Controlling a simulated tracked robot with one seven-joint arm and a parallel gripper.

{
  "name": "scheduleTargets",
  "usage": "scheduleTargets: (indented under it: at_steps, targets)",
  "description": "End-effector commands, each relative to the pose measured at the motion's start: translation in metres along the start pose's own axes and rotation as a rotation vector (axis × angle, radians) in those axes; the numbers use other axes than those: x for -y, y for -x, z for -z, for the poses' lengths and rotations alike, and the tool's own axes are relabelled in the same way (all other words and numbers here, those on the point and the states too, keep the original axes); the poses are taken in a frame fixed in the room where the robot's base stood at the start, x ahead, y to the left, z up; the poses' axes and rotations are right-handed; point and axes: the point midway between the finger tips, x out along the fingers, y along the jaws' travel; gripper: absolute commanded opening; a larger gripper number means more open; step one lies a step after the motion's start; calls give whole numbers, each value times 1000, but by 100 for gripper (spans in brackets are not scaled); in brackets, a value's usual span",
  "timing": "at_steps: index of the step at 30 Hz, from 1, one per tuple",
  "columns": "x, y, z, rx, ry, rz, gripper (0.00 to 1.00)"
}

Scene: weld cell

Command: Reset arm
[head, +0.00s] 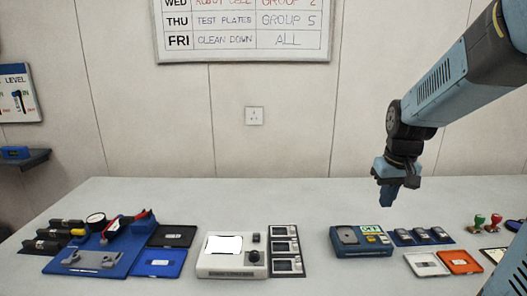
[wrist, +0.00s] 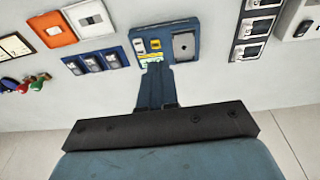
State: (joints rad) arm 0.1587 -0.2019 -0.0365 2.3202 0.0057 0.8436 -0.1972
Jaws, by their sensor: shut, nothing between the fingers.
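My gripper (head: 388,196) hangs from my blue and black arm at the right of the head view, pointing down. It is above the white table (head: 310,210), clear of everything on it. Its blue fingers are together and empty; they also show in the wrist view (wrist: 154,72). In the head view a blue device with a green display (head: 360,241) stands on the table below and slightly left of the fingers. In the wrist view the fingertips overlap the edge of this device (wrist: 166,43), with a gap in height as the head view shows.
A white device (head: 232,256) stands mid-table beside a dark panel (head: 287,251). A blue board with a gauge and clamps (head: 97,245) is at the left. White (head: 426,263) and orange (head: 459,261) trays and red and green stamps (head: 488,221) lie at the right. The table's back strip is clear.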

Motion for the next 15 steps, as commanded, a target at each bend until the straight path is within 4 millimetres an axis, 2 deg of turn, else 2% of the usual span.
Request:
scheduleTargets:
  at_steps: [1,6,15]
  targets:
    - [7,12,-7,-26,3,-1,0]
    - [26,40,-31,-93,2,-2,0]
    - [53,80,-80,-214,2,6,0]
